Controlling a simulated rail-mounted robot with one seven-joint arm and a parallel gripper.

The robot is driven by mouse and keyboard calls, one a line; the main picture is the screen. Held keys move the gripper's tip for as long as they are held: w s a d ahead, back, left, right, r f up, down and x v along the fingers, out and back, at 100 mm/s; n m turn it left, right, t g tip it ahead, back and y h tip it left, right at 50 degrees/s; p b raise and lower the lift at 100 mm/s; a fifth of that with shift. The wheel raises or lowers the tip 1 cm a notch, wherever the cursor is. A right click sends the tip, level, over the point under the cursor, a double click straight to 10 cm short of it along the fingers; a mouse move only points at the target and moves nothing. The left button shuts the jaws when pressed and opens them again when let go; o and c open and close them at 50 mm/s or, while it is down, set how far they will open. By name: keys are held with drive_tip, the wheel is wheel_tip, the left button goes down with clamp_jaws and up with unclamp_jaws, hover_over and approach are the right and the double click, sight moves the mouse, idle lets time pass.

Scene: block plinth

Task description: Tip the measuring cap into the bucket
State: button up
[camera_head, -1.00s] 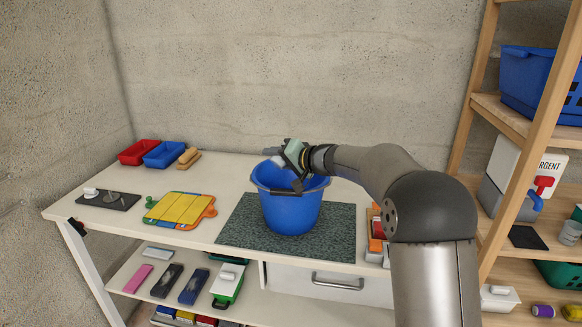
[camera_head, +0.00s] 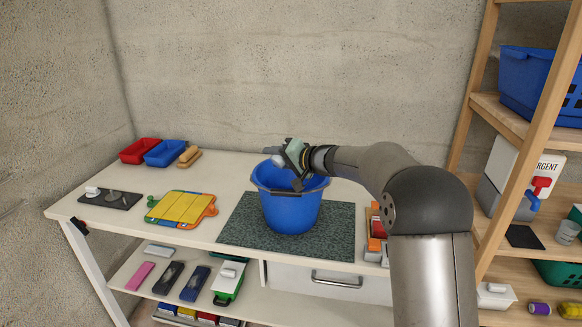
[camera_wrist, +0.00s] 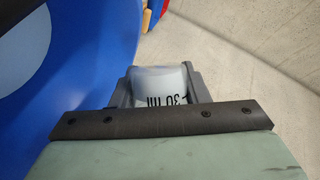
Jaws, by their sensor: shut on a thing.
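The blue bucket (camera_head: 290,212) stands upright on a dark mat (camera_head: 340,232) on the bench. My gripper (camera_head: 279,160) is over the bucket's back rim, its wrist reaching in from the right and rolled over. It is shut on the white measuring cap (camera_wrist: 162,86), which shows dark "30 ml" lettering between the two grey fingers in the wrist view. In the head view the cap is only a small pale patch, so its exact tilt and contents cannot be told. The blue bucket wall (camera_wrist: 75,75) fills the left of the wrist view.
A yellow board (camera_head: 181,207), red tray (camera_head: 139,150) and blue tray (camera_head: 165,153) are on the bench's left. Orange and grey items (camera_head: 376,232) are right of the mat. A wooden rack (camera_head: 535,120) stands at the right. The concrete wall is close behind the bench.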

drive_tip(key=shift+r+m+y+p, duration=0.55)
drive_tip(key=shift+m+p, duration=0.35)
drive_tip(key=shift+p, duration=2.45)
drive_tip(key=shift+f+m+g+y+b, duration=0.4)
drive_tip(key=shift+m+b, duration=0.3)
drive_tip(key=shift+b, duration=0.35)
idle(1.4)
idle(0.8)
